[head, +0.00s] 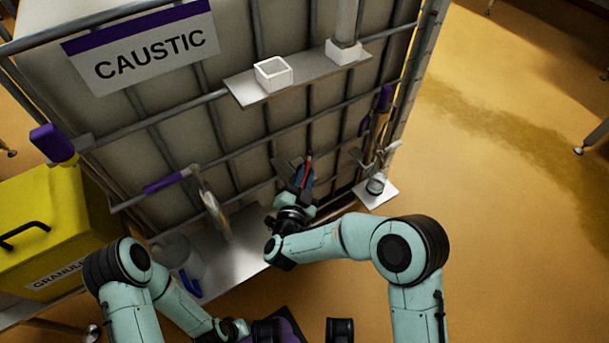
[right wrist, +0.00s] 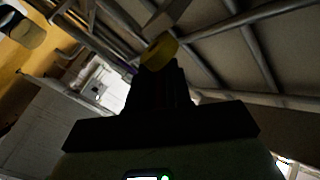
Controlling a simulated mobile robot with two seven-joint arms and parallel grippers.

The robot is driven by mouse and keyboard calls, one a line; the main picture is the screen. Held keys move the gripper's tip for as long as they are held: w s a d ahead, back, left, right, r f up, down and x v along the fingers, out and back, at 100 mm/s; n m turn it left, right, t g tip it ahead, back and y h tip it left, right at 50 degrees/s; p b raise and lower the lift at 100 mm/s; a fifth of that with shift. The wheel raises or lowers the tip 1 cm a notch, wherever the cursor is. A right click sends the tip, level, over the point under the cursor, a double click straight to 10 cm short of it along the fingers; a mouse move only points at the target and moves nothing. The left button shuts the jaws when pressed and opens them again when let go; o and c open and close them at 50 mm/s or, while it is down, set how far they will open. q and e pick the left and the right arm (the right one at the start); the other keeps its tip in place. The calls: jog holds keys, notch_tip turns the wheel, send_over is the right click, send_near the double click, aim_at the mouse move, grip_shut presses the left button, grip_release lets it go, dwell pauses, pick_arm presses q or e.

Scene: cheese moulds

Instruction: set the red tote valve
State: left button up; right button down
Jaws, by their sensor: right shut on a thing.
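The tote is a large pale tank in a metal cage with a CAUSTIC sign (head: 155,48). A small red part (head: 308,165), apparently the red valve's handle, shows low on the tote's front at my right gripper (head: 303,178). My right gripper is shut on it, and its fingers hide most of the valve. In the right wrist view the dark fingers (right wrist: 160,88) reach toward the cage, with a yellow round part (right wrist: 158,52) just beyond their tips. How far the handle is turned cannot be told. My left arm is at the lower left, and its gripper is not visible.
A shelf (head: 300,76) on the cage holds a white square cup (head: 273,73). A purple-handled tool (head: 165,182) hangs on the left. A yellow GRANULES bin (head: 50,225) is at left. The floor at right is clear.

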dwell(0.4)
jog(key=c, duration=1.1)
grip_release()
jog(key=shift+o, duration=0.2)
jog(key=shift+s, duration=0.1)
pick_arm(q)
jog(key=w+r+t+p, duration=0.1)
jog(key=w+r+p, duration=0.1)
jog(key=w+r, duration=0.2)
jog(key=shift+w+d+r+t, duration=0.25)
jog(key=shift+w+d+t, duration=0.1)
jog(key=shift+w, duration=0.1)
pick_arm(e)
jog(key=v, duration=1.3)
jog(key=shift+s, duration=0.1)
